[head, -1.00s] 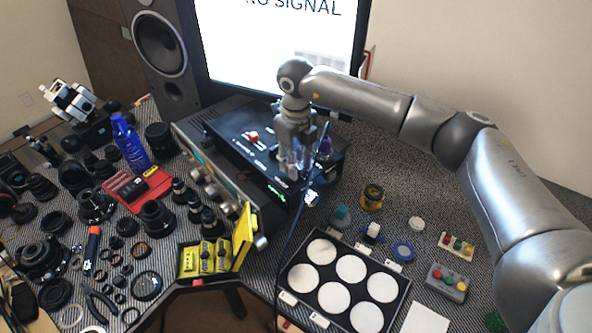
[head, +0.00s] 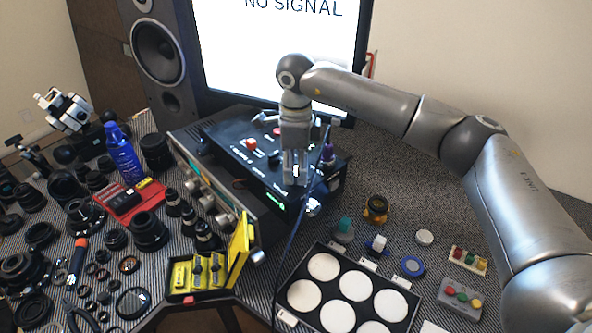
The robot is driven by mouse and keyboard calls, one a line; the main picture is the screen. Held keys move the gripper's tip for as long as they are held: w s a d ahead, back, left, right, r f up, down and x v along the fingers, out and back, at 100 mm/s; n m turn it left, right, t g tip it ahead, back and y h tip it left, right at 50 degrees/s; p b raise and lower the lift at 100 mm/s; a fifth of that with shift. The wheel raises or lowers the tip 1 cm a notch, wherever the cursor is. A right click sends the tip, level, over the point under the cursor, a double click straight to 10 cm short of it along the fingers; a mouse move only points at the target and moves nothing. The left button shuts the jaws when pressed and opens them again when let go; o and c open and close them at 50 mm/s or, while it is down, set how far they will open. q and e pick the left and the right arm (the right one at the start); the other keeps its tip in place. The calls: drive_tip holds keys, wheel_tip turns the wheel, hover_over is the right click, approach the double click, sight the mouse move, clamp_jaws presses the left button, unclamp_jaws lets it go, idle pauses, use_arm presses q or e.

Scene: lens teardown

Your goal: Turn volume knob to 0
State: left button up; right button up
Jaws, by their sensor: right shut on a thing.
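A black box (head: 238,158) with a sloped control face stands on the bench below the monitor. My right gripper (head: 295,178) points down onto the box's face, between the red and purple knobs. Its fingers are shut on a small knob, most likely the volume knob, which they mostly hide. I cannot read the knob's setting. My left gripper is not in view.
A monitor (head: 280,60) and a speaker (head: 160,50) stand behind. Many lens parts crowd the left. A yellow case (head: 240,255) is in front, and a tray of white discs (head: 322,262) is at front right. A dark cable hangs beside the gripper.

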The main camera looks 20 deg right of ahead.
sight(296, 171)
drive_tip(key=shift+w+r, duration=0.1)
drive_tip(key=shift+r, duration=0.05)
idle(0.4)
drive_tip(key=o, duration=1)
drive_tip(key=shift+o, duration=0.2)
wheel_tip(296, 171, up, 12)
